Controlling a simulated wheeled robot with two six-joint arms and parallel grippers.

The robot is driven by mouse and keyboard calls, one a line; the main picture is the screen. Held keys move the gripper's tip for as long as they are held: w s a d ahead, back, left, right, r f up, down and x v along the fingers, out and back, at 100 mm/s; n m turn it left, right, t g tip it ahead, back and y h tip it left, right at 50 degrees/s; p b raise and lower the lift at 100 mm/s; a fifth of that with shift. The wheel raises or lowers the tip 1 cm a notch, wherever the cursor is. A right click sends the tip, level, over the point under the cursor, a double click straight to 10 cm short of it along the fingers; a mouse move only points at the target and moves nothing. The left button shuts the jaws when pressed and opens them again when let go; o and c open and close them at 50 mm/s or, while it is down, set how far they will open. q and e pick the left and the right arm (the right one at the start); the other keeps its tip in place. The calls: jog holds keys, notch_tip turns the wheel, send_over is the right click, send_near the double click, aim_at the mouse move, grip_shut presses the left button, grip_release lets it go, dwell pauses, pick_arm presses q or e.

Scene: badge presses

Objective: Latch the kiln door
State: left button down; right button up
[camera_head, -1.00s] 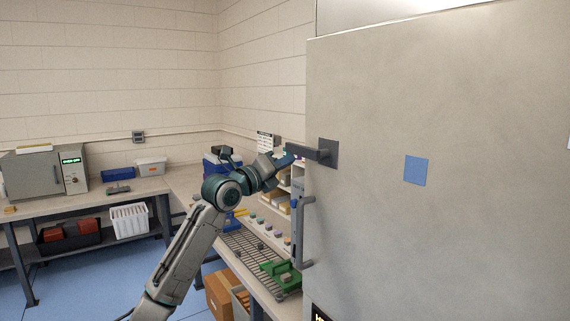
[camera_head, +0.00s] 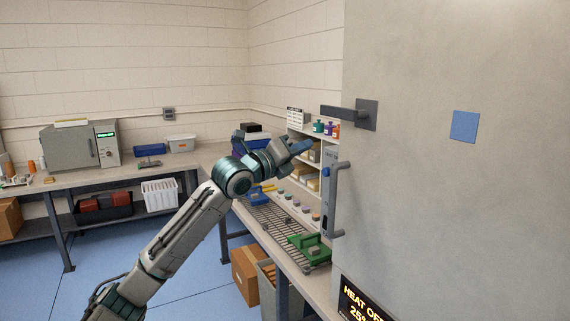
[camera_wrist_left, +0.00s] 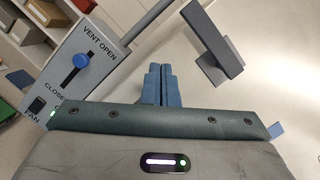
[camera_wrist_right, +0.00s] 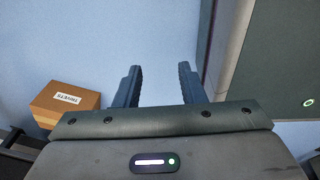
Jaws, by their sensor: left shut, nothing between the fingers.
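The kiln door (camera_head: 430,200) is a large pale grey panel filling the right of the head view. Its latch is a dark grey lever (camera_head: 340,112) on a square plate (camera_head: 368,115), lying level with its end toward the left. My left gripper (camera_head: 302,146) is shut and empty, below and left of the lever, apart from it. In the left wrist view the shut fingers (camera_wrist_left: 160,85) point at the pale surface, with the lever (camera_wrist_left: 206,28) to their upper right. My right gripper (camera_wrist_right: 160,85) is open and empty; the head view does not show it.
A grey vertical bar handle (camera_head: 337,205) is below the lever. A vent slider with a blue knob (camera_wrist_left: 82,61) is close to the left gripper. A HEAT OFF display (camera_head: 362,302) is at the bottom. A TRIVETS box (camera_wrist_right: 65,105) stands on the floor near the right gripper.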

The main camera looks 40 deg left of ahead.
pick_arm(q)
jog(key=b+v, duration=0.2)
jog(key=v, duration=0.1)
jog(key=b+v, duration=0.1)
jog(key=shift+s+a+f, duration=0.2)
jog(key=shift+a+f, duration=0.15)
jog(key=shift+a, duration=0.15)
jog(key=shift+a, duration=0.1)
dwell(0.3)
